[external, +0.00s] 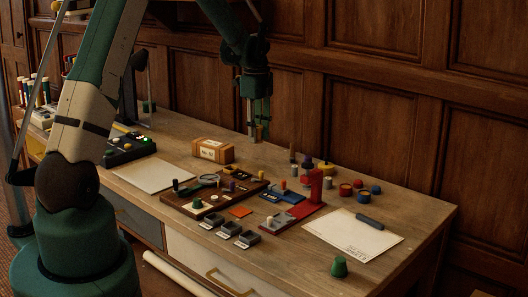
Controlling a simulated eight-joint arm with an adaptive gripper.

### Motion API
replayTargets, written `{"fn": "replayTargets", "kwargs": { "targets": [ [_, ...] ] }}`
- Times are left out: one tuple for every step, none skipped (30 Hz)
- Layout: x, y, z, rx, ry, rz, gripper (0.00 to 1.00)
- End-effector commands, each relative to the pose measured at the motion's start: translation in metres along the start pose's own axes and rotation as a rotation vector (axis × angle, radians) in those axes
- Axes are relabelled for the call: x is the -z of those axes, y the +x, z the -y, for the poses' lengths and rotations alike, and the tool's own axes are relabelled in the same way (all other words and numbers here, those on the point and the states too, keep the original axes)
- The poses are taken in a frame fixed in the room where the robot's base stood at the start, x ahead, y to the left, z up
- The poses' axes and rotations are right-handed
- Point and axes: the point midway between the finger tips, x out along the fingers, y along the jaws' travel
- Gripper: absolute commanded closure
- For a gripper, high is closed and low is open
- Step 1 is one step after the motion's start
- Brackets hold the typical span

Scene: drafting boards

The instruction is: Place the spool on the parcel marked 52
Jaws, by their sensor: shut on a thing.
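My gripper (260,120) points down above the back of the desk, to the right of the parcel and higher than it. It is shut on a small tan thing, which looks like the spool (262,133). The spool is small and partly hidden between the fingers. A brown parcel (221,156) with white labels lies on the desk near the back edge. The writing on its label is too small to read for sure. The top of the parcel looks bare. The spool is apart from it.
A dark wooden board (190,208) with small pieces lies in front of the parcel. A red stand (315,187), a blue tray (283,194) and several coloured spools and pots stand to the right. A paper sheet (155,175) lies left. A panelled wall rises behind the desk.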

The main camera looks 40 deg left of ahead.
Motion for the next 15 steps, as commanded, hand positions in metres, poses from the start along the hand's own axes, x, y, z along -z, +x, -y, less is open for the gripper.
{"fn": "replayTargets", "kwargs": {
  "targets": [
    [-0.007, -0.003, 0.001, 0.000, -0.002, 0.000, 0.89],
    [-0.012, -0.005, 0.001, 0.000, -0.002, 0.000, 0.89],
    [-0.019, -0.007, 0.001, 0.000, -0.003, 0.000, 0.89],
    [-0.025, -0.009, 0.002, 0.000, -0.002, 0.000, 0.89],
    [-0.031, -0.011, 0.002, 0.000, -0.002, 0.000, 0.89],
    [-0.039, -0.014, 0.002, 0.000, -0.002, 0.000, 0.89],
    [-0.047, -0.016, 0.002, 0.000, -0.002, 0.000, 0.89],
    [-0.055, -0.018, 0.003, 0.000, -0.001, 0.000, 0.89],
    [-0.065, -0.022, 0.003, 0.000, -0.001, 0.000, 0.89],
    [-0.073, -0.025, 0.003, 0.000, 0.000, 0.000, 0.89],
    [-0.082, -0.027, 0.003, 0.000, 0.001, 0.000, 0.89],
    [-0.092, -0.031, 0.003, 0.000, 0.001, 0.000, 0.89],
    [-0.101, -0.033, 0.002, 0.000, 0.002, 0.000, 0.89],
    [-0.110, -0.036, 0.002, 0.000, 0.003, 0.000, 0.89],
    [-0.120, -0.039, 0.001, 0.000, 0.003, 0.000, 0.89]
  ]
}}
